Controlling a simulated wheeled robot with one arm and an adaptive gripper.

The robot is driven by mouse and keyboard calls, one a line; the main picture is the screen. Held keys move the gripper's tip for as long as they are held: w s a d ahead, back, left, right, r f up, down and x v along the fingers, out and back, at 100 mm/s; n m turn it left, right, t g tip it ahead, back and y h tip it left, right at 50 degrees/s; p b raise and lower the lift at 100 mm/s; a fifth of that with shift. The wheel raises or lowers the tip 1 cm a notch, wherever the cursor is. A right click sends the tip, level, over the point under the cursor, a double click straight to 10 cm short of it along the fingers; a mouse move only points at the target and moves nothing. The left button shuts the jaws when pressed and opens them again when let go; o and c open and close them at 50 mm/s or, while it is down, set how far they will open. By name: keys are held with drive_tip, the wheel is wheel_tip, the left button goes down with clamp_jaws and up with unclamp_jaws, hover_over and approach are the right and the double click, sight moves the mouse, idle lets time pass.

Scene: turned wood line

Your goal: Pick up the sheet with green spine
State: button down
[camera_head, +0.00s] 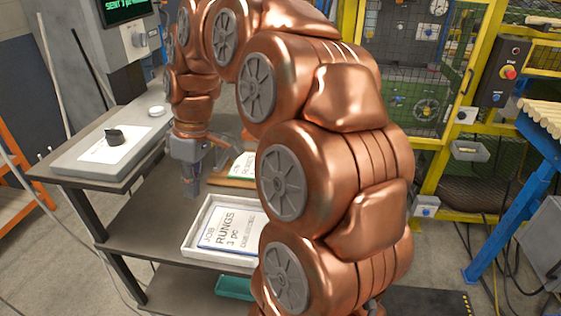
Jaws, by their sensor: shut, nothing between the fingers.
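A white sheet with a green edge (243,165) lies in the middle of the picture, toward the back of the bench. My arm hides its right part, and only a little of its print shows. My gripper (190,189) is to the left of this sheet and apart from it in the picture, pointing down over the dark bench top. Its fingers are shut and empty. A second sheet, printed "JOB RUNGS 3 pc" (226,230), has a blue edge. It lies in a white tray (190,247) nearer to me.
A grey scale-like device (75,172) with a white sheet and black knob stands at the left. A green bin (234,288) is on the lower shelf. Yellow machine fencing (470,95) stands behind, right. Bare bench top (145,225) lies left of the white tray.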

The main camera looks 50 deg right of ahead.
drive_tip(key=w+d+f+n+t+b, duration=0.1)
drive_tip(key=d+f+t+b, duration=0.15)
drive_tip(key=d, duration=2.85)
drive_tip(key=shift+t, duration=0.25)
drive_tip(key=p+x, duration=0.3)
drive_tip(key=x, duration=0.5)
drive_tip(key=shift+w+a+f, duration=0.2)
drive_tip(key=shift+f, duration=0.1)
drive_tip(key=shift+s+d+f, duration=0.1)
drive_tip(key=shift+s+d, duration=0.15)
drive_tip(key=shift+s+d+f+p, duration=0.1)
drive_tip(key=shift+s+d+p, duration=0.3)
drive_tip(key=shift+s, duration=0.35)
drive_tip(key=shift+s+d+p, duration=0.3)
drive_tip(key=shift+s+p, duration=0.1)
drive_tip(key=shift+s, duration=0.3)
